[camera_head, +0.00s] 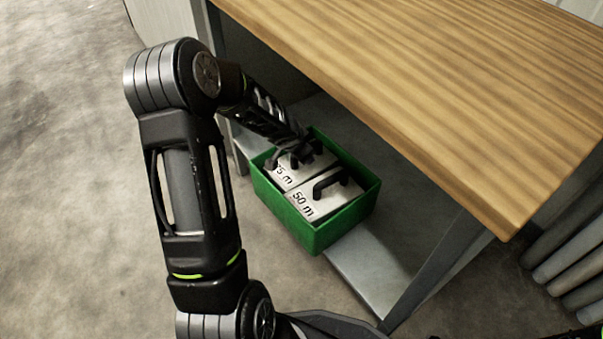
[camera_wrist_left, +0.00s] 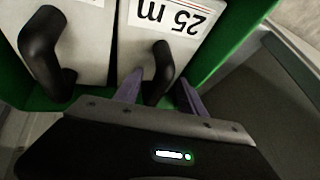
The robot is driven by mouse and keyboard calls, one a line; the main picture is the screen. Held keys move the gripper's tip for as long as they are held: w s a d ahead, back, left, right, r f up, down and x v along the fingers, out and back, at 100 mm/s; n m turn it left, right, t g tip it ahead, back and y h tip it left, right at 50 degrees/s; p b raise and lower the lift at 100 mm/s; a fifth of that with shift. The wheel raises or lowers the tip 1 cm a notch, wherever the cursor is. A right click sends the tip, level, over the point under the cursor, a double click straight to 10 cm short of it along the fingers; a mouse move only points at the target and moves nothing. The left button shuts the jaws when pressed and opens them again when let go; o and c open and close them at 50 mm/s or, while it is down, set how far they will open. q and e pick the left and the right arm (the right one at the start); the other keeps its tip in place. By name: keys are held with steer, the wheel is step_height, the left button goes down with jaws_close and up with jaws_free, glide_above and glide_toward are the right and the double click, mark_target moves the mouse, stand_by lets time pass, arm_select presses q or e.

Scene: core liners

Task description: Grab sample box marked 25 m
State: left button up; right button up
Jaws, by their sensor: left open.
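The sample box marked 25 m (camera_head: 284,178) sits in a green crate (camera_head: 335,231) beside the box marked 50 m (camera_head: 325,205). Its label is partly hidden in the head view. In the left wrist view, the 25 m box (camera_wrist_left: 178,16) shows its label upside down and a black handle (camera_wrist_left: 158,80). My left gripper (camera_wrist_left: 160,77) is open, with its two purple fingers on either side of that handle. Contact cannot be told. In the head view, my left gripper (camera_head: 299,156) reaches down over the 25 m box. My right gripper is not in view.
The crate stands on a grey low shelf (camera_head: 367,278) under a wooden tabletop (camera_head: 430,75), whose edge hangs close above my left forearm. A table leg (camera_head: 436,267) stands to the right. Grey cylinders (camera_head: 572,262) lie at far right. The concrete floor at left is clear.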

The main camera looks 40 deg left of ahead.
arm_select(q)
jaws_close()
stand_by(0.6)
steer(key=shift+w+d+r, duration=0.1)
stand_by(0.8)
